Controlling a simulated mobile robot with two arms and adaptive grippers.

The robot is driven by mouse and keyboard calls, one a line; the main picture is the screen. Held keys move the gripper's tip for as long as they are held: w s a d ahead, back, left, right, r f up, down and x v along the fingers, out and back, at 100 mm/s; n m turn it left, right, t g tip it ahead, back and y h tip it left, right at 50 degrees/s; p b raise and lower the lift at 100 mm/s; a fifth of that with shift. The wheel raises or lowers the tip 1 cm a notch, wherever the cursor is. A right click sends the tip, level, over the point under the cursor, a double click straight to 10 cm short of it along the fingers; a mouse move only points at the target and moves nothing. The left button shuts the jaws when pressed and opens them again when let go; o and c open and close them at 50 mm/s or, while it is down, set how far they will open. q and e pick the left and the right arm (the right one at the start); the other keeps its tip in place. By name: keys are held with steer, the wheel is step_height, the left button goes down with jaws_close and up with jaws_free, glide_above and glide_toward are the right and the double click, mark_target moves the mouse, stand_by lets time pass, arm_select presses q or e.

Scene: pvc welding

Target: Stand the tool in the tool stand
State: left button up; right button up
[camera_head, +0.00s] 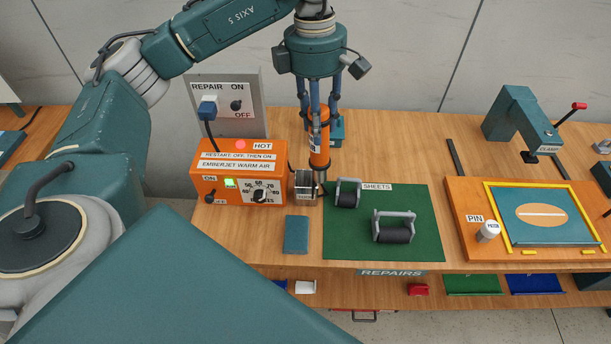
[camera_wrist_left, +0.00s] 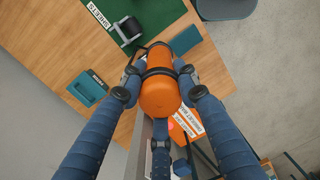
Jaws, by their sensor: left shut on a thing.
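The tool is an orange hot-air welder (camera_head: 319,147) with a black band, held upright above the bench with its metal nozzle pointing down. It also shows end-on in the left wrist view (camera_wrist_left: 159,97). My left gripper (camera_head: 318,108) is shut around its upper body, with blue fingers on several sides (camera_wrist_left: 158,85). The nozzle end is beside a small metal holder (camera_head: 305,186) between the orange control box and the green mat. I cannot tell whether it touches the holder, or read the holder's label. My right gripper is not in view.
An orange warm-air control box (camera_head: 240,176) stands left of the tool. A green mat (camera_head: 345,232) with rollers (camera_head: 393,229) lies to the right. A teal pad (camera_head: 296,234) lies in front, and a teal labelled box (camera_wrist_left: 87,88) is behind. A clamp station (camera_head: 520,125) stands far right.

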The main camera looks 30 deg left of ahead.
arm_select(q)
steer(key=w+a+r+n+y, duration=0.1)
steer(key=w+a+r+n, duration=0.25)
steer(key=n, duration=0.55)
step_height(320, 180, down, 20)
steer(key=a+n+p, duration=0.1)
steer(key=p, duration=0.2)
steer(key=shift+s+a+r, duration=0.2)
steer(key=shift+s+r, duration=0.05)
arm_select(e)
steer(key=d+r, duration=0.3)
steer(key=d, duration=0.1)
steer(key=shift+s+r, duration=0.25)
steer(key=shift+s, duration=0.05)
arm_select(q)
steer(key=shift+f, duration=0.2)
steer(key=o, duration=1.1)
steer(key=shift+r, duration=0.1)
steer(key=shift+o, duration=0.3)
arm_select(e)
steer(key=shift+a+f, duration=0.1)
